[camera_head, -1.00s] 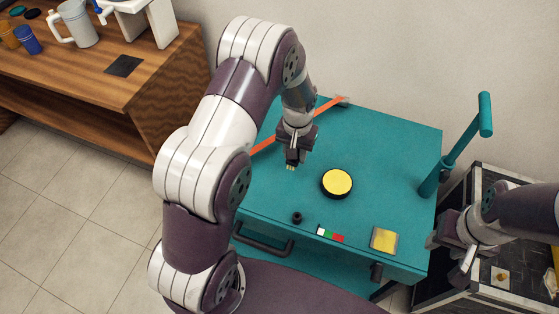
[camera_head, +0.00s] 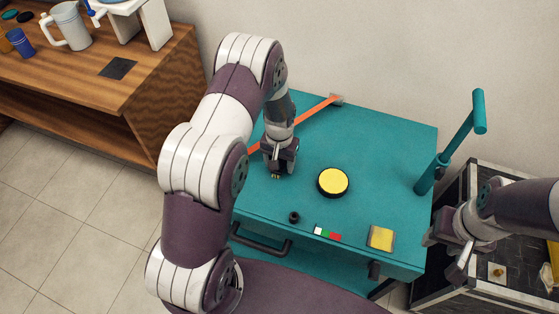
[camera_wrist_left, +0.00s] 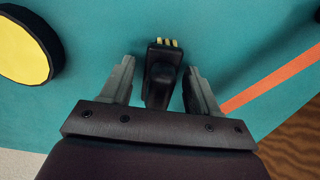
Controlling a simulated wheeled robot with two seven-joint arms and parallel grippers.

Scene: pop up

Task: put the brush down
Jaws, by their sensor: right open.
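A small black brush (camera_wrist_left: 160,75) with yellow bristles is between the fingers of my left gripper in the left wrist view. Its yellow tip also shows below that gripper in the head view (camera_head: 275,177). My left gripper (camera_head: 278,168) is low over the teal cart top (camera_head: 390,150), left of the round yellow pad. Its fingers (camera_wrist_left: 158,82) stand apart, with gaps visible beside the brush, so it looks open around it. Whether the brush touches the cart top cannot be told. My right gripper (camera_head: 443,255) is open and empty at the cart's right side.
A black-rimmed yellow disc (camera_head: 333,181), a small black ring (camera_head: 294,217), a white-green-red strip (camera_head: 327,233) and a yellow square (camera_head: 381,238) are on the cart. An orange strip (camera_head: 318,110) crosses its back left. A teal handle (camera_head: 455,145) rises at right.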

